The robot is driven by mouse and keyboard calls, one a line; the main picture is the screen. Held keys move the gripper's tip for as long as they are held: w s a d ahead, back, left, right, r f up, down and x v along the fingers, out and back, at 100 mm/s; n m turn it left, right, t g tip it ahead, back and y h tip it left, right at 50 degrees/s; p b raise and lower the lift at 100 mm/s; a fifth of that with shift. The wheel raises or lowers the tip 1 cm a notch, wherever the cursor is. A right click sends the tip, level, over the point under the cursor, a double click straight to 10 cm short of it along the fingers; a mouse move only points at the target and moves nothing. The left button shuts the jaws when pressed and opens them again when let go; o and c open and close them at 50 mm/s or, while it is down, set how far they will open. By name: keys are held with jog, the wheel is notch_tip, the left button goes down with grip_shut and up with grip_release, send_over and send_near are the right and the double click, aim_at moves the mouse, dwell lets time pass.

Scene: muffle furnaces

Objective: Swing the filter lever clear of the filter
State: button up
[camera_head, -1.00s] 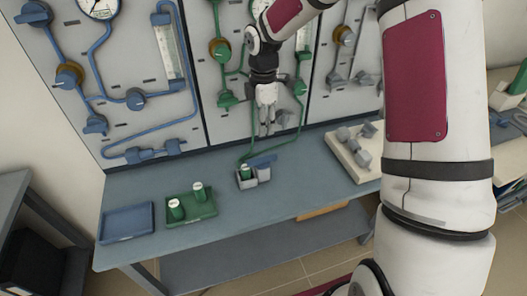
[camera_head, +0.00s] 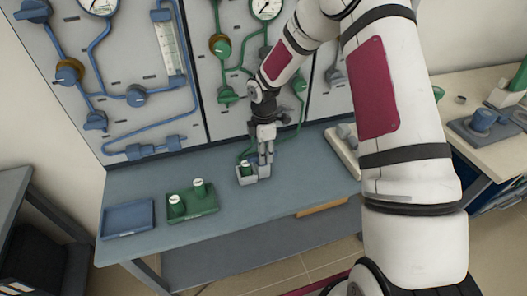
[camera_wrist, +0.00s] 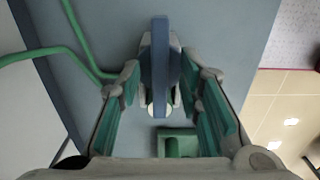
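The filter lever is a blue bar (camera_wrist: 160,45), seen in the wrist view running up the picture over a grey mount. My gripper (camera_wrist: 168,80) is open, with one finger on each side of the bar and gaps visible. In the head view, my gripper (camera_head: 266,157) points down at the small grey filter holder (camera_head: 264,173) on the bench and hides the lever. A green filter with a pale top (camera_head: 246,170) sits in the holder's left part. A green piece (camera_wrist: 180,142) shows between my fingers low in the wrist view; I cannot tell what it is.
A green tray (camera_head: 205,208) with two green filters and an empty blue tray (camera_head: 127,220) lie left on the bench (camera_head: 228,215). Green tubes (camera_wrist: 45,52) run beside the lever. The panel (camera_head: 215,120) stands close behind. A pale block (camera_head: 345,160) is right of my gripper.

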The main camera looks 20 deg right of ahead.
jog(key=shift+c, duration=0.6)
grip_shut()
jog(key=shift+m, duration=0.3)
jog(key=m+b, duration=0.1)
jog(key=m, duration=0.3)
jog(key=m+b, duration=0.1)
jog(key=m, duration=0.8)
jog(key=shift+s+a+b, duration=0.1)
jog(key=shift+b, duration=0.2)
jog(key=shift+m+b, duration=0.3)
jog(key=shift+m, duration=1.8)
jog(key=shift+a, duration=0.1)
